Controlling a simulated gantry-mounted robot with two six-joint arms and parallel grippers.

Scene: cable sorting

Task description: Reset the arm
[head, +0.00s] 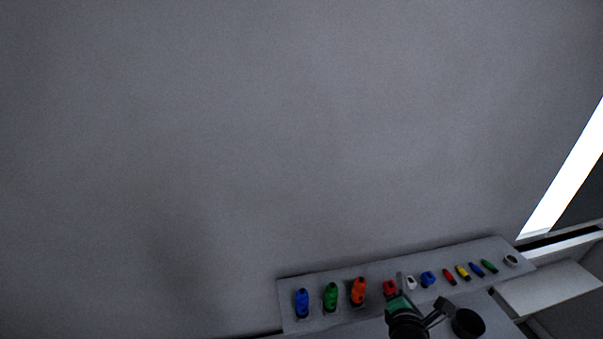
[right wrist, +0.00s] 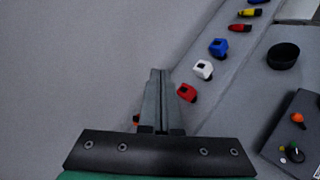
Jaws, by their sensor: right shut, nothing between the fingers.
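My right gripper (head: 400,277) is low in the head view, beside the red block connector. In the right wrist view its two fingers (right wrist: 157,73) are together with nothing between them. The red block connector (right wrist: 187,92) is just right of the fingers and apart from them in the picture. It also shows in the head view (head: 390,288). My left gripper is in neither view.
A grey ledge (head: 310,283) bears upright blue (head: 302,303), green (head: 330,297) and orange (head: 358,292) connectors, then block connectors and small coloured plugs. A black round cup (right wrist: 283,56) and a dark board (right wrist: 296,120) are at right. The wall is bare.

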